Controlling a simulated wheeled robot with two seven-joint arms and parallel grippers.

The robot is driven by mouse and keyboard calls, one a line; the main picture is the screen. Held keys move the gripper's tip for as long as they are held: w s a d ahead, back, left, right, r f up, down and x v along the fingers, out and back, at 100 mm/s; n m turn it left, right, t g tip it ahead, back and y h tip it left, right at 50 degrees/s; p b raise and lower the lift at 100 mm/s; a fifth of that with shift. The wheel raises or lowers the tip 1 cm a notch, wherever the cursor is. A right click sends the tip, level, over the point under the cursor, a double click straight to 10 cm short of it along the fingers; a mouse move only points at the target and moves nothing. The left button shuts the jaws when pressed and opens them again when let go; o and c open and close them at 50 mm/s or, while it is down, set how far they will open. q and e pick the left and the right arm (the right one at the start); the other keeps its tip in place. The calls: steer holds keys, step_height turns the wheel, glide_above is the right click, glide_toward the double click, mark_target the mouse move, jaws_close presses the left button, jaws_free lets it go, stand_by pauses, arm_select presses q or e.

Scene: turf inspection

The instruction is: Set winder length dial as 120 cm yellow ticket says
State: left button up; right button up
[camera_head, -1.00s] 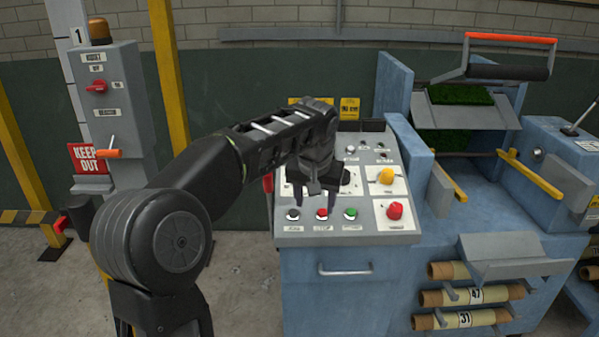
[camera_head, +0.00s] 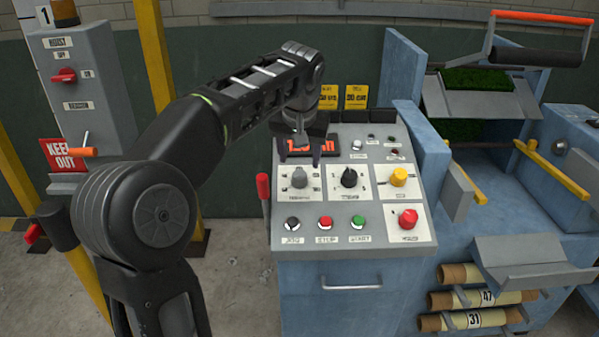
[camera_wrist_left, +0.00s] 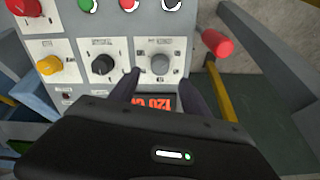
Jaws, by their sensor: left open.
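The sloped control panel (camera_head: 283,228) carries a grey knob (camera_head: 299,178), a black dial (camera_head: 349,179) and a yellow knob (camera_head: 399,177) in one row. Their small labels are not clearly legible. Above the grey knob, a dark display (camera_head: 325,146) with orange characters is partly hidden by my left gripper (camera_head: 300,157). Two yellow tickets (camera_head: 355,97) stand behind the panel. My right gripper is out of view.
Below the dials are several push buttons, including red (camera_head: 325,222) and green (camera_head: 358,222), and a larger red knob (camera_head: 408,218). A red-handled lever (camera_head: 263,187) stands at the panel's left edge. A grey hoist box (camera_head: 82,85) stands at the left.

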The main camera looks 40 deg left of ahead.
mark_target(300, 175)
arm_select(q)
steer(key=x, duration=0.8)
jaws_close()
stand_by(0.6)
